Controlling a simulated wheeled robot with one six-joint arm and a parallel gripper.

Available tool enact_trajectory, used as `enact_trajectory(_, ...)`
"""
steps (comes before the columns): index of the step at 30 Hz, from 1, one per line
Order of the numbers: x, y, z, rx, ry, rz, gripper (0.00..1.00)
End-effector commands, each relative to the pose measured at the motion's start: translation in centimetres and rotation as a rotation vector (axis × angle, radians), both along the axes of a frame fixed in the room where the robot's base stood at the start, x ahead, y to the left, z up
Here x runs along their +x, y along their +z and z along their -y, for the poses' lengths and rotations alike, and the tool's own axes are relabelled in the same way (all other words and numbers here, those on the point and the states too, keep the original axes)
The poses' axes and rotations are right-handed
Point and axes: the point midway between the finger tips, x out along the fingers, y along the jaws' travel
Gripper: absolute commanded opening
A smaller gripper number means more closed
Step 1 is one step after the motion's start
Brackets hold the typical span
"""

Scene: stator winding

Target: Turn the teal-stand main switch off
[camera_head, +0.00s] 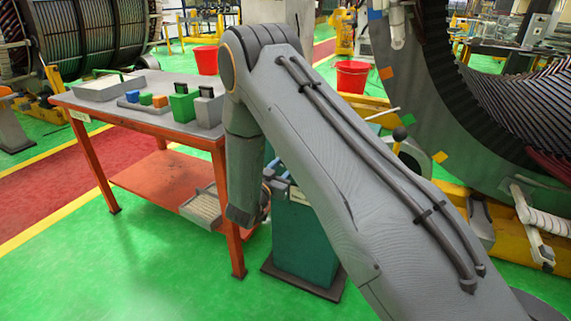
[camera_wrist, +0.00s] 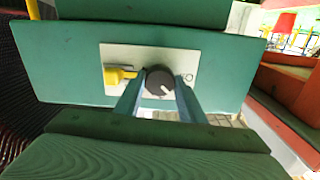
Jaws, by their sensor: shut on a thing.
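The teal stand (camera_head: 305,240) is partly hidden behind my arm in the head view. In the wrist view its teal face (camera_wrist: 70,70) fills the middle, with a pale switch plate (camera_wrist: 140,55) on it. The main switch is a round dark knob (camera_wrist: 159,80) with a white mark toward its lower right. An "O" shows at the plate's right. A yellow piece (camera_wrist: 118,76) sits left of the knob. My gripper (camera_wrist: 157,93) has one finger on each side of the knob and is shut on it. The head view does not show the fingertips.
A grey-topped table (camera_head: 165,118) with orange legs stands left of the stand, holding trays and small coloured blocks. A large stator ring (camera_head: 440,90) stands on the right. Red buckets (camera_head: 352,76) are behind. Green floor is clear at the front left.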

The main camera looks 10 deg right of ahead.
Motion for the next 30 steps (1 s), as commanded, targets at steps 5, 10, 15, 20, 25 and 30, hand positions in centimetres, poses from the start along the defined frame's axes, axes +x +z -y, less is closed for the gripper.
enact_trajectory(5,-0.08,0.02,0.02,-0.130,0.000,-0.104,0.13)
enact_trajectory(10,-0.07,0.03,0.02,-0.255,0.000,-0.203,0.13)
enact_trajectory(15,-0.06,0.06,0.02,-0.370,0.000,-0.293,0.13)
enact_trajectory(20,-0.07,0.03,0.02,-0.461,0.000,-0.365,0.13)
enact_trajectory(25,-0.08,0.00,0.02,-0.531,0.000,-0.422,0.13)
enact_trajectory(30,-0.07,-0.02,0.03,-0.573,0.001,-0.455,0.13)
